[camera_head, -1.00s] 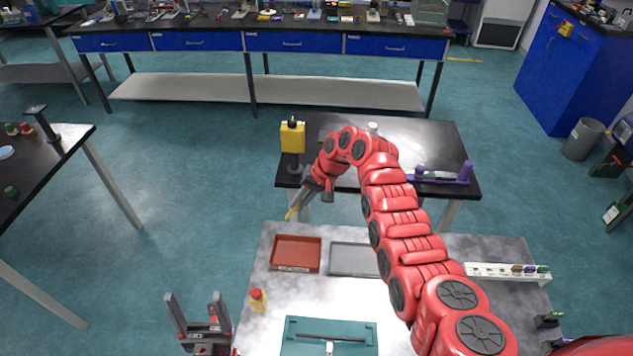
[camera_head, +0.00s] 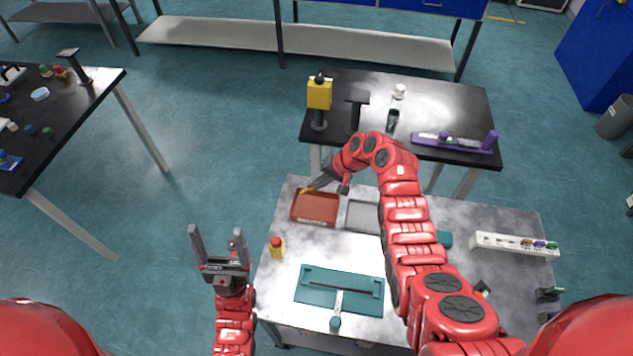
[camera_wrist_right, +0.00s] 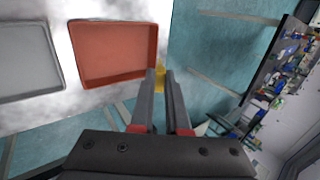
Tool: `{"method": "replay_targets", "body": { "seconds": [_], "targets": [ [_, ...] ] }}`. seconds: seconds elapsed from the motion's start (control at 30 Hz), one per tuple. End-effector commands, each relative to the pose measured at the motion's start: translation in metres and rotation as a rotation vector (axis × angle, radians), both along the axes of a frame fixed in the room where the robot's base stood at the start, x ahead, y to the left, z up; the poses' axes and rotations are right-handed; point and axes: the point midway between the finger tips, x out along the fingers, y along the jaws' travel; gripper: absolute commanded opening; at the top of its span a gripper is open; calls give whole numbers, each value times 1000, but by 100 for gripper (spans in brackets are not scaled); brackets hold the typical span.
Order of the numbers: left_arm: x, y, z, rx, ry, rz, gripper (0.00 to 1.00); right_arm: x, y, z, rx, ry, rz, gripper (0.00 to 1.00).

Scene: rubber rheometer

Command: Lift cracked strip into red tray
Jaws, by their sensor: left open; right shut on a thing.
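The red tray (camera_head: 315,208) lies on the grey table. It is also in the right wrist view (camera_wrist_right: 115,50) and looks empty there. My right gripper (camera_head: 311,188) is shut on a small yellow strip (camera_head: 305,191), at the tray's far left edge in the head view. In the right wrist view my right gripper (camera_wrist_right: 166,75) has the yellow strip (camera_wrist_right: 160,77) at its fingertips, just beside the tray's rim. The strip is mostly hidden by the fingers, and no crack can be made out. My left gripper (camera_head: 217,232) is open and empty, left of the table.
A grey tray (camera_head: 362,216) lies right of the red one, partly behind my right arm. A yellow bottle with a red cap (camera_head: 277,248) stands near the left edge. A teal board (camera_head: 312,292) with a dark bar lies in front. A white rack (camera_head: 500,244) stands right.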

Motion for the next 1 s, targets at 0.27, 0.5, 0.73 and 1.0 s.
{"method": "replay_targets", "body": {
  "seconds": [0.27, 0.5, 0.73, 1.0],
  "targets": [
    [0, 0, -16, 0, 0, 0, 75, 0, -1, -21, -1, 1, -1, 0],
    [0, 0, -37, 0, 0, 0, 75, 0, -1, -48, -1, 4, -1, 0],
    [0, 0, -54, 0, 0, 0, 75, -1, -1, -70, -1, 3, 0, 0],
    [0, 0, -58, 0, 0, 0, 75, 0, -1, -77, -1, 1, -1, 0]
  ]
}}
